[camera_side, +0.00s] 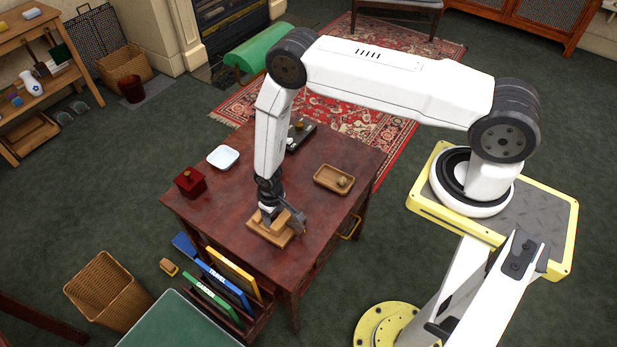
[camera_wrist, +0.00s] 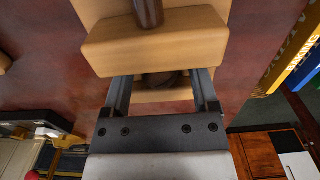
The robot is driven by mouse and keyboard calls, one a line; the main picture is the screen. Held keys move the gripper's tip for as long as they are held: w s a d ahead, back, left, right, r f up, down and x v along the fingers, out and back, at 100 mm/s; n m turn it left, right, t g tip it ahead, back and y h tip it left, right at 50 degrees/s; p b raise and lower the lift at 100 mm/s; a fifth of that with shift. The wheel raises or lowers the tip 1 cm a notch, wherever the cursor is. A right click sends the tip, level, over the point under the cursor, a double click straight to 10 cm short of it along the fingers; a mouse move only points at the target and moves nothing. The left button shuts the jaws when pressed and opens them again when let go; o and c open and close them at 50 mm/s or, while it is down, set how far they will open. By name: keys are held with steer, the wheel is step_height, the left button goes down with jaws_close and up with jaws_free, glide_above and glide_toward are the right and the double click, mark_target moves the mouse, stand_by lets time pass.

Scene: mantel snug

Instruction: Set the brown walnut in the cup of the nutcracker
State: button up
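The wooden nutcracker (camera_side: 268,232) stands near the front edge of the table. In the wrist view its thick wooden block (camera_wrist: 155,42) and a dark rod (camera_wrist: 148,12) fill the top. My gripper (camera_side: 279,217) is down at the nutcracker. Its two fingers stand apart and reach under the block, which hides their tips. A dark rounded shape (camera_wrist: 162,79) shows between them; I cannot tell whether it is a nut or the cup. A tan-brown nut (camera_side: 343,182) lies in the wooden tray (camera_side: 322,178) to the right.
A white dish (camera_side: 223,157) and a red box (camera_side: 189,183) with a small knob are at the table's left. A dark tray (camera_side: 304,137) with small items is at the back. The middle of the table (camera_side: 235,190) is clear. Books (camera_side: 222,287) stand below the front edge.

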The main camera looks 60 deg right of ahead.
step_height(320, 180, up, 12)
steer(key=shift+r, duration=0.15)
stand_by(1.0)
stand_by(0.5)
step_height(320, 180, up, 16)
steer(key=s+d+t, duration=0.1)
steer(key=s+d, duration=0.2)
steer(key=s+d+r+t, duration=0.1)
steer(key=s+d+r, duration=0.1)
steer(key=s+r, duration=0.7)
steer(key=shift+d+r+t, duration=0.25)
steer(key=shift+r+t, duration=0.05)
steer(key=shift+r, duration=0.1)
